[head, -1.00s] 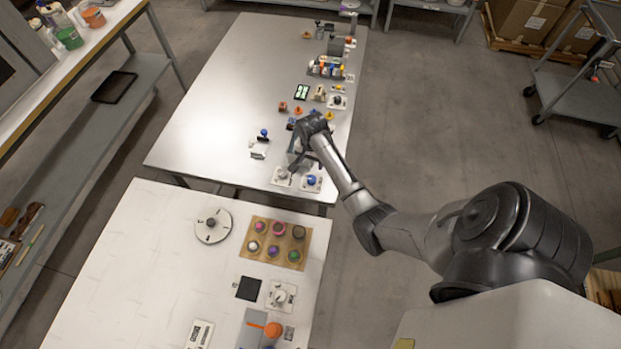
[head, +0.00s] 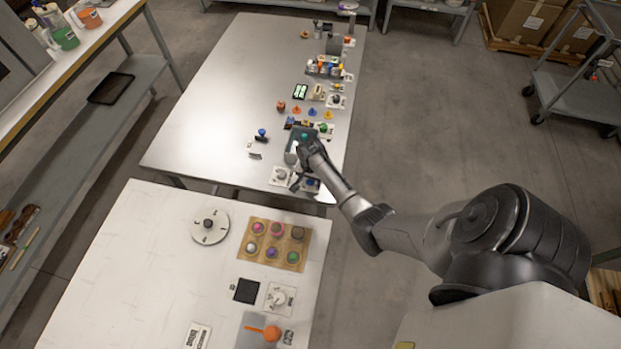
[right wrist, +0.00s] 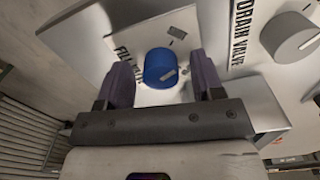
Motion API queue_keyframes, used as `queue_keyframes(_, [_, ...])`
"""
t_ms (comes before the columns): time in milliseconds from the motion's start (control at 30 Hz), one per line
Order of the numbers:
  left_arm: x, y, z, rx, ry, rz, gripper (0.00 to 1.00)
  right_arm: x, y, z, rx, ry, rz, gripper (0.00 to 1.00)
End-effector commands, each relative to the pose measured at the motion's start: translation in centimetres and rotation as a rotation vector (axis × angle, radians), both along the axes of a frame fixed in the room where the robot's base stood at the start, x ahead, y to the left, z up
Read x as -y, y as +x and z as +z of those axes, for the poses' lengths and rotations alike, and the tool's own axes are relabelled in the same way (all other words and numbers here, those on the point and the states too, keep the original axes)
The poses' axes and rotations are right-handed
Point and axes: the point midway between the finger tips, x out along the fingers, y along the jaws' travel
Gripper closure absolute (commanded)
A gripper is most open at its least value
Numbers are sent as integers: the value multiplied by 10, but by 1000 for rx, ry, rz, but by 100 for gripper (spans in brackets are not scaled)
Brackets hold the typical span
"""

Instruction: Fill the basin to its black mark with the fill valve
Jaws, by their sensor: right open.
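The fill valve has a round blue knob (right wrist: 161,68) with a pale pointer line, on a white plate whose label is partly covered. My right gripper (right wrist: 164,82) is open, with one dark purple finger pad on each side of the knob; gaps show between pads and knob. In the head view my right gripper (head: 303,184) is over the near right corner of the far table, mostly covering the blue knob. The drain valve has a grey knob (right wrist: 290,37), right of the fill valve. My left gripper is out of view.
The far table (head: 212,115) carries several small coloured items along its right side; its left half is clear. The near table (head: 120,270) holds a round white dial (head: 208,226) and a wooden tray (head: 247,236) of coloured pots.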

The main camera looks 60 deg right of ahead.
Motion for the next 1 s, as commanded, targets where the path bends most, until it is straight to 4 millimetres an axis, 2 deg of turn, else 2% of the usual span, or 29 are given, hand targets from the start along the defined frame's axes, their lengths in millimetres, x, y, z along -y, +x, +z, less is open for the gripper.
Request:
queue_keyframes(233, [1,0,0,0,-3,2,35,0,0,0,0,0,0,41])
queue_keyframes(733, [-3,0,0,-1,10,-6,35,0,0,0,0,0,0,88])
queue_keyframes(867, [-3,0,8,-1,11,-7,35,0,0,4,-1,0,39,88])
queue_keyframes(1000, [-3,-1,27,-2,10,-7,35,0,0,6,-3,1,184,88])
